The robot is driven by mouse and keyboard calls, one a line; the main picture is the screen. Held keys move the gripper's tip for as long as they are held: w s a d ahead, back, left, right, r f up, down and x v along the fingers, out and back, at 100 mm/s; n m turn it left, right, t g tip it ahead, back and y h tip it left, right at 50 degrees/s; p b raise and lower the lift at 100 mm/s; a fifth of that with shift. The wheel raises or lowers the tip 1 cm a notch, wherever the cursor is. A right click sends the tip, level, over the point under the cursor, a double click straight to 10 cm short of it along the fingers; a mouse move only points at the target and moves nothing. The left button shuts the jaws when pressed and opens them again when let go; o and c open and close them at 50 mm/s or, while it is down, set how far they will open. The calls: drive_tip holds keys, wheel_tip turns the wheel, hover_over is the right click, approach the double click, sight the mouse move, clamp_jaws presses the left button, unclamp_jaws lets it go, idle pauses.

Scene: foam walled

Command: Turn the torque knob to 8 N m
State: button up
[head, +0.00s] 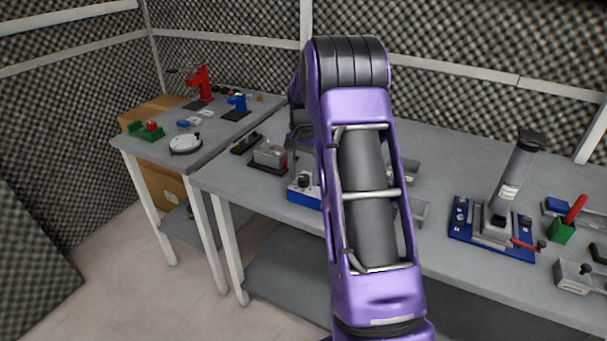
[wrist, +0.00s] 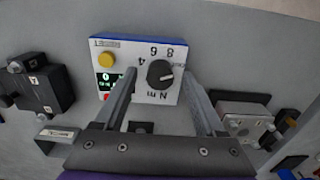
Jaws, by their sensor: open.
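The torque knob (wrist: 160,74) is a round black dial on the white face of a small box (wrist: 110,62). Beside it are printed numbers including 8, 6 and 4, and "N m", upside down in the wrist view. A light mark shows on the knob, but I cannot tell exactly which number it points to. A small green-lit display (wrist: 106,80) shows a 0. My gripper (wrist: 160,83) is open, its fingers on either side of the knob in the picture; I cannot tell whether they touch it. In the head view the box (head: 304,193) is partly hidden by my arm.
A yellow button (wrist: 106,61) and a red button sit on the same box. A black device (wrist: 42,84) is to the left and a grey metal block (wrist: 245,115) to the right. In the head view, a blue-based press (head: 492,232) stands farther right on the grey bench.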

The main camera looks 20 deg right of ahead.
clamp_jaws()
idle(0.4)
drive_tip(key=n+p, duration=0.1)
drive_tip(key=n, duration=0.2)
drive_tip(key=shift+r+n+p, duration=0.1)
drive_tip(key=shift+n+p, duration=0.9)
drive_tip(key=shift+n, duration=1.9)
unclamp_jaws()
